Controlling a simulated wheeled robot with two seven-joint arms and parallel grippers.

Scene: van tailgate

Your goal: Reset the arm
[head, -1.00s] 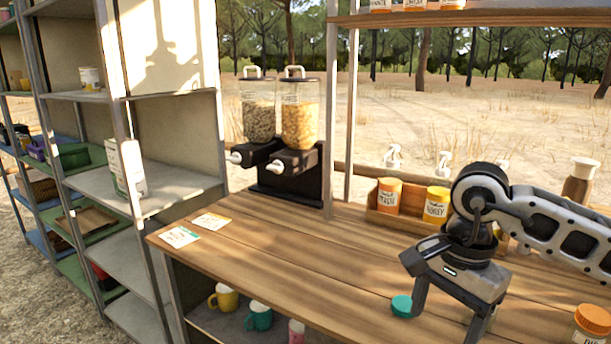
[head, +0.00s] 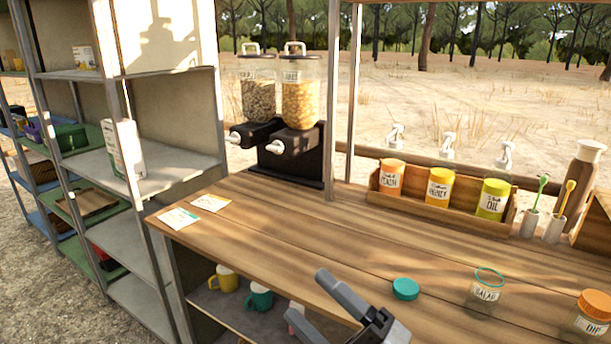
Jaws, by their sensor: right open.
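My right gripper (head: 307,296) is at the bottom centre of the head view, at the counter's front edge. Its two dark fingers are apart with nothing between them. Most of the right arm is out of the picture. My left gripper is not in view. An open clear jar labelled salad (head: 486,291), with a teal rim, stands further right. A jar with an orange lid (head: 592,316) is at the lower right.
A wooden box (head: 447,203) at the counter's back holds several labelled jars. Two dispensers (head: 283,120) stand at the back left. Two cards (head: 178,219) lie at the left end. Mugs (head: 258,297) sit on the shelf below. The middle of the counter is clear.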

